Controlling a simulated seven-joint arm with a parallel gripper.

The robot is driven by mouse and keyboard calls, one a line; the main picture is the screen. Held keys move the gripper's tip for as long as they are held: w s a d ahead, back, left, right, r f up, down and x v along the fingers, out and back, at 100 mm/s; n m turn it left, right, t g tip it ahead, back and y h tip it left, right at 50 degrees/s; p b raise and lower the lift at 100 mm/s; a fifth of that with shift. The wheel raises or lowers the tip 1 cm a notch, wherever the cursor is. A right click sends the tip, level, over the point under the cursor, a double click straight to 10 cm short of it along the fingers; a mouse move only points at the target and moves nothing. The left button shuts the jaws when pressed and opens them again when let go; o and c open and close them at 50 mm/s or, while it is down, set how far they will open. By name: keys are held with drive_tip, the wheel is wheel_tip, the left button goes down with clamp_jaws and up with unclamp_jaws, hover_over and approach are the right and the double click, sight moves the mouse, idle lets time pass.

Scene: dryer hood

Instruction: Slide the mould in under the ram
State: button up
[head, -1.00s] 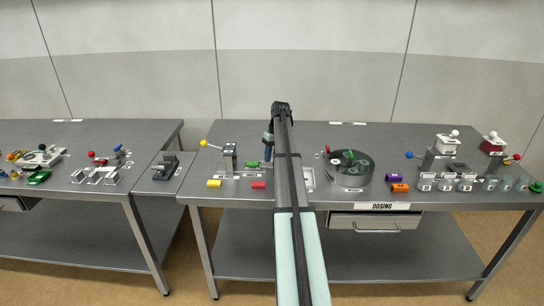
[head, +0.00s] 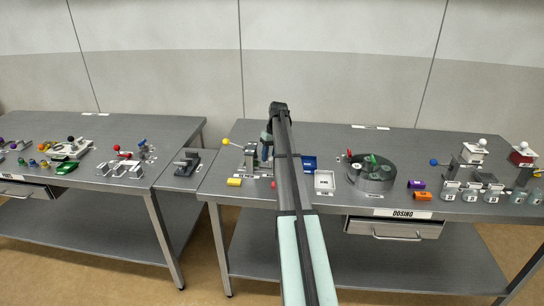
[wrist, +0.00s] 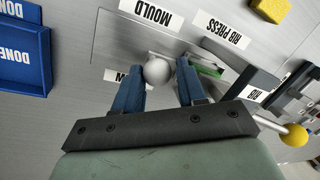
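A pale grey ball knob (wrist: 157,71) shows between the blue fingers of my gripper (wrist: 160,78) in the wrist view. The fingers stand apart, with a gap at the right of the knob; whether the left one touches it I cannot tell. The knob appears to belong to the mould, whose body is mostly hidden behind the fingers. A green piece (wrist: 212,71) shows just past the right finger. The rib press (head: 250,156) has a yellow-knobbed lever (head: 227,141); the press also shows at the right of the wrist view (wrist: 257,86). In the head view my arm hides the mould.
A blue tray marked DONE (wrist: 22,62) lies left in the wrist view. A white tray (head: 324,180) and a round drum (head: 371,175) stand right of my arm. A yellow block (head: 234,182) and a partly hidden red block (head: 273,184) lie at the bench's front.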

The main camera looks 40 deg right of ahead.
drive_tip(key=o, duration=0.4)
drive_tip(key=shift+r, duration=0.1)
drive_tip(key=r, duration=0.4)
drive_tip(key=d+r, duration=0.1)
drive_tip(key=r, duration=0.4)
drive_tip(key=d+r, duration=0.1)
drive_tip(key=r, duration=0.3)
drive_tip(key=shift+s+d+r, duration=0.2)
drive_tip(key=shift+d, duration=0.05)
